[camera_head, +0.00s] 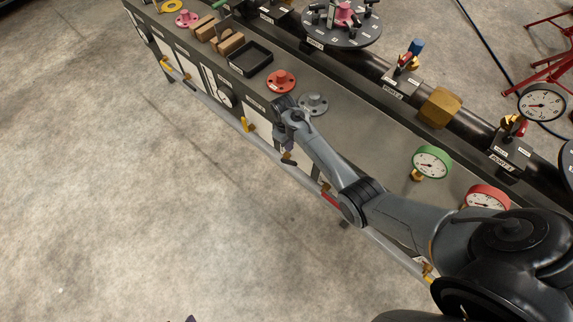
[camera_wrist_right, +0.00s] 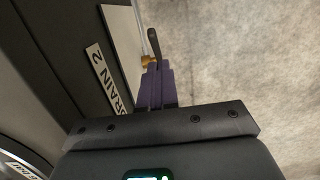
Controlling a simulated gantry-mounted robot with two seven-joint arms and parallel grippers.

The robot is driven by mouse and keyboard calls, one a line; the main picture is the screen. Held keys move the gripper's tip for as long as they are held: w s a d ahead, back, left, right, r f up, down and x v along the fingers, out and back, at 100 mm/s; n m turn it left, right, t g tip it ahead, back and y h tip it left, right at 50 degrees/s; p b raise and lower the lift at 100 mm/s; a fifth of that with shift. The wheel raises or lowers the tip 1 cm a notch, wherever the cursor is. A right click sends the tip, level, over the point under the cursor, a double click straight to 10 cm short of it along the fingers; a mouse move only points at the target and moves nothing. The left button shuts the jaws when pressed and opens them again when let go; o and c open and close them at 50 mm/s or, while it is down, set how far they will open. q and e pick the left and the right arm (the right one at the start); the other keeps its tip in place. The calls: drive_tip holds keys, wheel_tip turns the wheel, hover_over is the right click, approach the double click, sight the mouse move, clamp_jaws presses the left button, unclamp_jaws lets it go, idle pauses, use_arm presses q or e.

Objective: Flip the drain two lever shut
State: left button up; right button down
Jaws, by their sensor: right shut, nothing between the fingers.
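The drain two valve (camera_wrist_right: 148,62) is a small brass fitting on the bench's front face, beside a label (camera_wrist_right: 96,78) whose visible letters read "RAIN 2". Its dark lever (camera_wrist_right: 154,42) sticks out past the fingertips in the right wrist view. My right gripper (camera_wrist_right: 154,82) has purple fingers, shut and empty, with the tips close to the valve; I cannot tell whether they touch it. In the head view my right gripper (camera_head: 290,146) points down at the bench's front edge, just above the dark lever (camera_head: 290,162). Small purple tips of my left gripper (camera_head: 191,318) show at the bottom edge.
A red flanged piece (camera_head: 281,81), a grey one (camera_head: 313,104) and a black tray (camera_head: 250,58) sit on the bench. The floor in front is clear.

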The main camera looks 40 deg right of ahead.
drive_tip(key=w+b, duration=0.2)
drive_tip(key=w, duration=0.2)
drive_tip(key=t+b, duration=0.1)
drive_tip(key=b, duration=0.5)
hover_over(287, 162)
drive_tip(key=w, duration=0.3)
wheel_tip(287, 162, down, 10)
drive_tip(key=shift+a+r, duration=0.15)
drive_tip(key=shift+r, duration=0.1)
drive_tip(key=shift+s+f, duration=0.8)
drive_tip(key=shift+s, duration=0.35)
drive_tip(key=shift+s+d+f, duration=0.2)
drive_tip(key=shift+s+f, duration=0.05)
drive_tip(key=shift+s, duration=0.05)
use_arm(q)
wheel_tip(287, 162, down, 10)
drive_tip(key=shift+r, duration=0.2)
drive_tip(key=shift+a, duration=0.15)
drive_tip(key=shift+r, duration=0.1)
